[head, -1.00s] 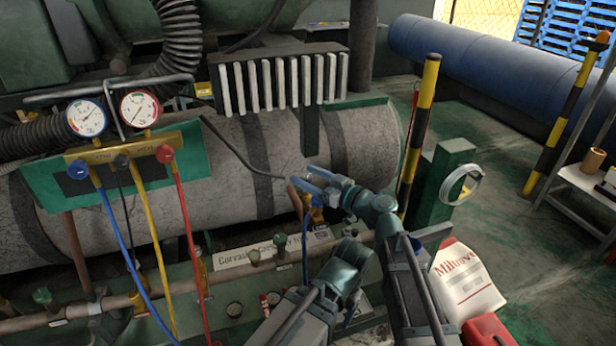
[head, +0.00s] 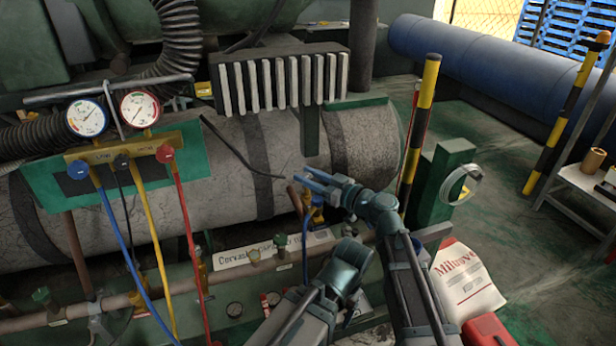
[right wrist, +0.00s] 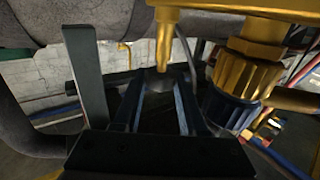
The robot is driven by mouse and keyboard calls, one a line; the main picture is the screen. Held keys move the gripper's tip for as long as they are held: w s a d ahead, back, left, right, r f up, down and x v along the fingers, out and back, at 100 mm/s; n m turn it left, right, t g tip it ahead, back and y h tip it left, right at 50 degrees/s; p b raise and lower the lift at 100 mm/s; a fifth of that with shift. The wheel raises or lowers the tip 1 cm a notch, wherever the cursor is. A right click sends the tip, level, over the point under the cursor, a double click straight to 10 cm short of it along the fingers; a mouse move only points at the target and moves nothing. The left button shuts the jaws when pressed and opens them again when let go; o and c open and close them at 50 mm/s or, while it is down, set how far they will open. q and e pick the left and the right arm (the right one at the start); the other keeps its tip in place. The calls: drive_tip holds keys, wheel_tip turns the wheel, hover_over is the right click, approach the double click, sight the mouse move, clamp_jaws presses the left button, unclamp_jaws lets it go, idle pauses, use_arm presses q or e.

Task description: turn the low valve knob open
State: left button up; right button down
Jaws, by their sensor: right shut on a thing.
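My right gripper (head: 302,177) is at the brass valve (head: 317,214) on the pipe in front of the grey tank, with its fingers pointing left. In the right wrist view the fingers (right wrist: 159,88) are closed around a small dark knob (right wrist: 158,82) at the end of a brass stem (right wrist: 166,40). Only part of this knob shows between the fingers, and the head view hides it. A blue knob (head: 78,169) sits far left on the gauge manifold (head: 115,152), away from my gripper.
Two dial gauges (head: 87,118) stand above blue, yellow and red hoses (head: 188,240) at the left. A large brass fitting with a dark blue collar (right wrist: 240,85) is close beside the right finger. A green post (head: 443,190) and a striped pole (head: 419,125) stand right of the tank.

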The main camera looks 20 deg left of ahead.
drive_tip(key=n+g, duration=0.1)
drive_tip(key=g, duration=0.1)
drive_tip(key=shift+w+n+g+y, duration=0.3)
drive_tip(key=shift+n+y, duration=0.1)
drive_tip(key=n+g, duration=0.3)
drive_tip(key=g, duration=0.2)
drive_tip(key=shift+w+y, duration=0.1)
drive_tip(key=shift+y, duration=0.2)
drive_tip(key=shift+n+g+h, duration=0.5)
drive_tip(key=shift+n+g, duration=1.3)
drive_tip(key=shift+g, duration=0.8)
drive_tip(key=shift+s+g, duration=0.25)
drive_tip(key=shift+g, duration=0.05)
drive_tip(key=shift+c, duration=2.2)
unclamp_jaws()
